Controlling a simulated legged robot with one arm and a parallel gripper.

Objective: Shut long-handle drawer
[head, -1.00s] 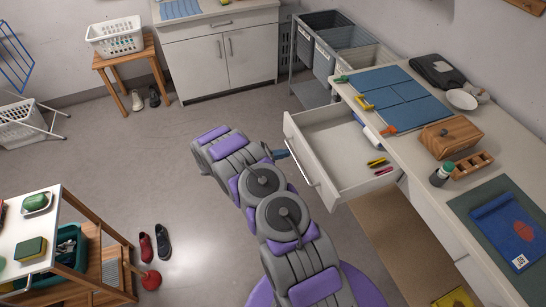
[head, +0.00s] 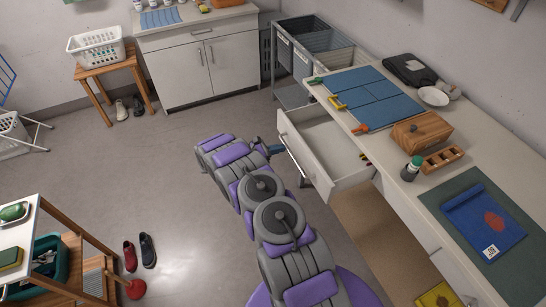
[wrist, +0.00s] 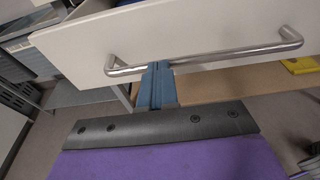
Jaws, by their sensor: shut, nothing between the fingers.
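The long-handle drawer (head: 322,177) is white and sticks partly out from under the right-hand counter. Its long metal bar handle (head: 294,163) runs along the front; the handle also shows in the wrist view (wrist: 215,55). My gripper (head: 277,149) is shut and empty at the drawer front, near the far end of the handle. In the wrist view its blue fingers (wrist: 157,75) reach up to the handle bar and overlap it; whether they touch the bar or the front panel is hard to tell.
The counter (head: 390,150) above holds blue mats, a wooden box (head: 421,130) and a dark bottle (head: 411,168). Grey bins (head: 315,55) stand beyond the drawer. A wooden cart (head: 60,250) and shoes (head: 147,250) are at left. The floor between is clear.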

